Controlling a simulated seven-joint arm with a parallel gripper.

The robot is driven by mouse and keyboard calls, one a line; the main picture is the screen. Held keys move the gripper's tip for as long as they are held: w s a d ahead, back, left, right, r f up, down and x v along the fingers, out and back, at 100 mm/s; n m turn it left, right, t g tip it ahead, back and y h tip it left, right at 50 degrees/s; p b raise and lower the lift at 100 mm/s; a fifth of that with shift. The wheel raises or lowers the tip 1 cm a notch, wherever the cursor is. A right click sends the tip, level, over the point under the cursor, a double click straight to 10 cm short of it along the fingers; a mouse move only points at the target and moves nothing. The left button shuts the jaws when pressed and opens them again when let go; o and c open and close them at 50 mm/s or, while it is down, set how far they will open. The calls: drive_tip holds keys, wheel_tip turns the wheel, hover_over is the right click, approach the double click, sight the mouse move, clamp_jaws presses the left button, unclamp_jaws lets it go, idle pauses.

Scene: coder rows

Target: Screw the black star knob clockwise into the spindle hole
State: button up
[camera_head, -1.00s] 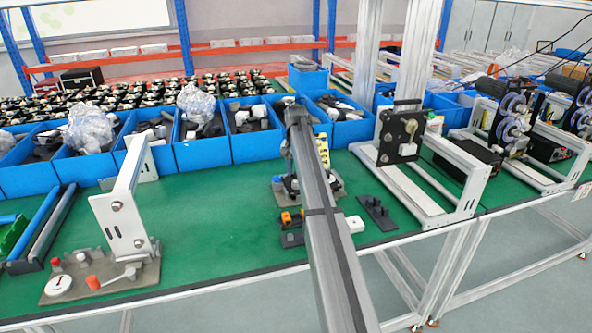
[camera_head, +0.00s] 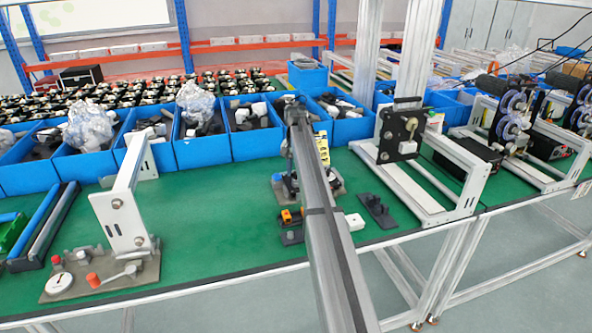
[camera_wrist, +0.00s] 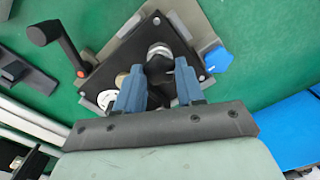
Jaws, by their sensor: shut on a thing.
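In the wrist view, my gripper (camera_wrist: 158,66) points down at a black plate of a fixture on a grey base. Its two blue-grey fingers are shut on a dark piece, the black star knob (camera_wrist: 160,84), which is partly hidden between them. A round silver metal part (camera_wrist: 159,51) shows on the plate just beyond the fingertips. The spindle hole cannot be made out, nor how deep the knob sits. In the head view, my arm covers the gripper and most of the fixture; part of its base (camera_head: 335,188) shows.
A crank with a black handle (camera_wrist: 45,33) stands out left of the plate, and a blue knob (camera_wrist: 217,60) lies right. Blue bins (camera_head: 203,150) line the back. A white-sided metal stand (camera_head: 122,215) is left, and a black holder (camera_head: 376,211) right.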

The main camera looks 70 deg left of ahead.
drive_tip(key=shift+f, duration=0.1)
idle(0.5)
drive_tip(key=m, duration=1.2)
drive_tip(key=shift+m, duration=0.3)
drive_tip(key=m, duration=0.5)
drive_tip(key=shift+m, duration=0.4)
drive_tip(key=m, duration=0.6)
drive_tip(key=shift+a+m, duration=0.1)
drive_tip(key=shift+m, duration=0.3)
